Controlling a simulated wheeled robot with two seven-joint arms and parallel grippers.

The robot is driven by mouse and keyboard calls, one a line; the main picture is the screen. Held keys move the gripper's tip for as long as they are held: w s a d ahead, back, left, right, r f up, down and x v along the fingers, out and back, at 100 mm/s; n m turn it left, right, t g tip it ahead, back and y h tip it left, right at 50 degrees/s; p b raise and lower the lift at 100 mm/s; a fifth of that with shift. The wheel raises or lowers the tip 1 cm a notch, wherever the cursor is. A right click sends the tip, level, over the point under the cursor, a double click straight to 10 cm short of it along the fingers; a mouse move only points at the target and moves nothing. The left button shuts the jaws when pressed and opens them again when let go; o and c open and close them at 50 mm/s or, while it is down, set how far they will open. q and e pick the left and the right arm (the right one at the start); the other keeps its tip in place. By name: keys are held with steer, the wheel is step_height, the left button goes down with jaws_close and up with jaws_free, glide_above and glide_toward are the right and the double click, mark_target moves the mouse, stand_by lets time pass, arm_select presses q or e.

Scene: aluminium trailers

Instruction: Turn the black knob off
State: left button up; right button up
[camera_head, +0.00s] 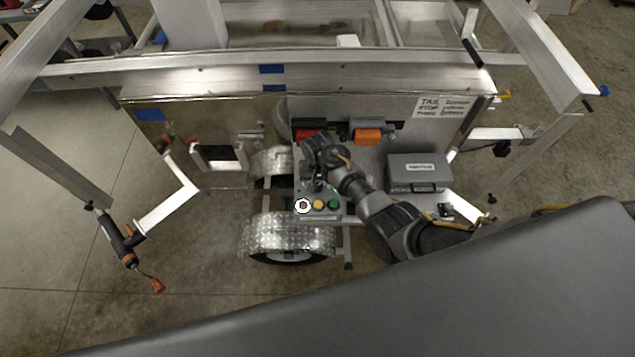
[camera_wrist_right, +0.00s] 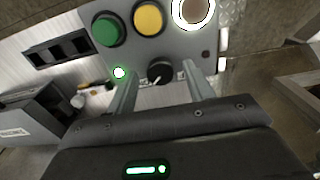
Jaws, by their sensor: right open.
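The black knob (camera_wrist_right: 160,70) is on a grey control panel (camera_wrist_right: 180,45) in the right wrist view. Its white pointer mark points down and to the left. My right gripper (camera_wrist_right: 161,75) is open, with one finger on each side of the knob. I cannot tell whether the fingers touch it. In the head view my right gripper (camera_head: 316,184) is over the panel, and the knob is hidden behind it. A small green light (camera_wrist_right: 119,72) is lit left of the knob. My left gripper is not in view.
Green (camera_wrist_right: 106,30), yellow (camera_wrist_right: 148,18) and lit white (camera_wrist_right: 192,10) buttons sit above the knob in the right wrist view. A grey box (camera_head: 418,172) stands right of my arm in the head view. Orange (camera_head: 367,137) and red parts are behind. Trailer rails surround the area.

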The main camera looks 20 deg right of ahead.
steer(key=shift+f, duration=0.15)
steer(key=shift+c, duration=0.4)
steer(key=c, duration=0.9)
